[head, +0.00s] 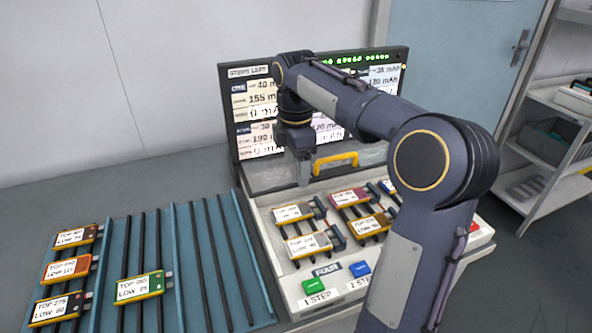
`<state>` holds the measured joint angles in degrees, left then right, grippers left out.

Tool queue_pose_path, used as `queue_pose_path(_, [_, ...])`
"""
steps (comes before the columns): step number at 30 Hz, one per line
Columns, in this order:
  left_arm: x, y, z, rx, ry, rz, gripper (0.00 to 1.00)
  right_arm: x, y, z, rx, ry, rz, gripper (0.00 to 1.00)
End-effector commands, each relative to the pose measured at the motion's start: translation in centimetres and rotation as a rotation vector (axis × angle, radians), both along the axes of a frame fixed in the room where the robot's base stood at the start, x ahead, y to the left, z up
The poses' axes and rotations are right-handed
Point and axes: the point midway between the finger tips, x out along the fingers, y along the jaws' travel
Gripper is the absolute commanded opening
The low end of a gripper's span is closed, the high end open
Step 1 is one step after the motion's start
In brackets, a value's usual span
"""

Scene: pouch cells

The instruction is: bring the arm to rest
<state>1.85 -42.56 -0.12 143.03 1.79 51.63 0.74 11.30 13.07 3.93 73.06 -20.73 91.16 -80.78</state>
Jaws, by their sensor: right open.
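My right arm reaches in from the lower right and bends over the cell tester. My right gripper (303,172) points down in front of the tester's screen, above the back of its deck. It is open, and I see nothing held in it. My left gripper is not in view.
The tester (283,299) holds several pouch cells and has a green button (313,285) and a blue button (360,269) in front. Its screen (250,128) stands behind. A blue rack (259,291) at left carries several cells; its right lanes are empty. A shelf (555,190) stands at right.

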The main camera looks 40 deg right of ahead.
Motion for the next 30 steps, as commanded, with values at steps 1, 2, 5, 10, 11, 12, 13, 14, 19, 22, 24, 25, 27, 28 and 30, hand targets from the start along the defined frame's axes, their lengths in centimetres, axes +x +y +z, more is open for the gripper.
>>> queue_pose_path(1, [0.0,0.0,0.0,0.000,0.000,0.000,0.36,0.0,0.0,0.0,0.000,-0.001,0.001,0.70])
queue_pose_path(2, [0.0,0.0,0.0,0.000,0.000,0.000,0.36,0.0,0.0,0.0,0.000,-0.001,0.001,0.70])
queue_pose_path(5, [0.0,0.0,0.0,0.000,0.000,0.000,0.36,0.0,0.0,0.0,0.000,-0.001,0.001,0.70])
queue_pose_path(10, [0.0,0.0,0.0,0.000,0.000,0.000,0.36,0.0,0.0,0.0,-0.001,-0.002,0.001,0.70])
queue_pose_path(11, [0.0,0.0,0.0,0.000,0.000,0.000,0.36,0.0,0.0,0.0,-0.001,-0.002,0.001,0.70])
queue_pose_path(12, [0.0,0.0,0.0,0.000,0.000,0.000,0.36,0.0,0.0,0.0,0.000,-0.001,0.001,0.70])
queue_pose_path(13, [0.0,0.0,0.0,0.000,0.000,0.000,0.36,0.0,0.0,0.0,-0.001,-0.002,0.001,0.70])
queue_pose_path(14, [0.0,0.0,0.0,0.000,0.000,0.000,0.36,0.0,0.0,0.1,0.000,-0.002,-0.001,0.70])
queue_pose_path(19, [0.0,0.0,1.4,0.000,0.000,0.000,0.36,-1.8,1.3,1.9,0.021,-0.045,-0.095,0.70])
queue_pose_path(22, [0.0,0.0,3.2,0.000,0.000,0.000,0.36,-4.6,3.4,3.6,0.067,-0.104,-0.250,0.70])
queue_pose_path(24, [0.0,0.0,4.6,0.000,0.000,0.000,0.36,-7.1,5.2,4.6,0.119,-0.148,-0.391,0.70])
queue_pose_path(25, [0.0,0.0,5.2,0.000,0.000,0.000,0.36,-8.1,6.0,4.8,0.148,-0.164,-0.457,0.70])
queue_pose_path(27, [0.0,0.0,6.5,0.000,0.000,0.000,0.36,-10.6,7.9,5.2,0.216,-0.197,-0.610,0.70])
queue_pose_path(28, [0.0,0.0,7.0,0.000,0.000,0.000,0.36,-11.6,8.8,5.2,0.248,-0.207,-0.676,0.70])
queue_pose_path(30, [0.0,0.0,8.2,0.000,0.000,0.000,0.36,-14.0,10.7,5.1,0.326,-0.223,-0.832,0.70])
